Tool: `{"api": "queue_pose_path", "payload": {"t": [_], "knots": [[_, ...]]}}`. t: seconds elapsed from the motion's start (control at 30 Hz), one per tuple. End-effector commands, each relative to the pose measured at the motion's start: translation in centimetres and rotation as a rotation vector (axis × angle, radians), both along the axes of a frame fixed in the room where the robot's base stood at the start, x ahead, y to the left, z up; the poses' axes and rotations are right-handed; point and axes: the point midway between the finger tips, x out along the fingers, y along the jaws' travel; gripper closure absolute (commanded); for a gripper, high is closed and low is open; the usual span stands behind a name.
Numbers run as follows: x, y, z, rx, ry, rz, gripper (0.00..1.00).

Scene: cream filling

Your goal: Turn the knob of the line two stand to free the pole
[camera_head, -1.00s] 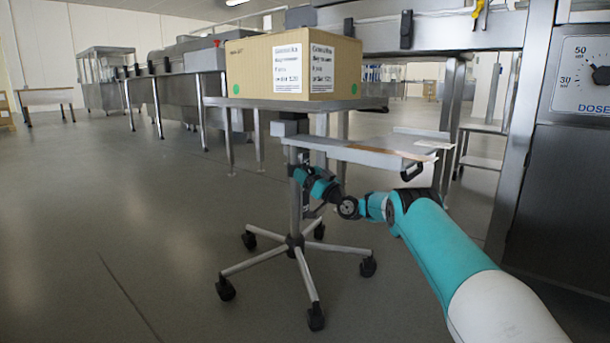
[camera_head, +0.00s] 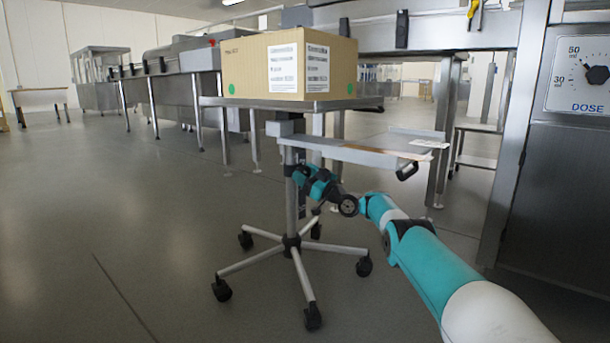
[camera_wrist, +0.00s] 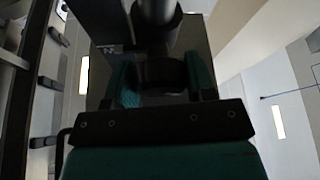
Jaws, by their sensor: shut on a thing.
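The line two stand has a grey upright pole (camera_head: 291,210) on a five-legged wheeled base (camera_head: 291,243), with a flat top plate (camera_head: 240,102). My gripper (camera_head: 303,174) is at the pole, just below the grey bracket under the top. In the wrist view, my gripper (camera_wrist: 162,80) has its two teal fingers on either side of a dark round knob (camera_wrist: 160,73), shut on it. The pole (camera_wrist: 157,12) rises beyond the knob. The knob is hidden behind my gripper in the head view, and its turn angle cannot be told.
A cardboard box (camera_head: 290,65) with white labels stands on the stand's top. A grey shelf with a handle (camera_head: 365,153) juts out right, above my arm. A steel machine with a DOSE dial (camera_head: 590,75) is at the right. The floor at left is clear.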

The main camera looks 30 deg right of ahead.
Motion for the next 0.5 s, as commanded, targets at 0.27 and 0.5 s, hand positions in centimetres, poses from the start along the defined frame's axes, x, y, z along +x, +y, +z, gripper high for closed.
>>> {"api": "queue_pose_path", "payload": {"t": [0.27,0.5], "knots": [[-0.08,-0.17,-0.02,-0.044,-0.013,-0.009,0.73],[-0.12,-0.19,-0.03,-0.042,-0.013,-0.007,0.73]]}}
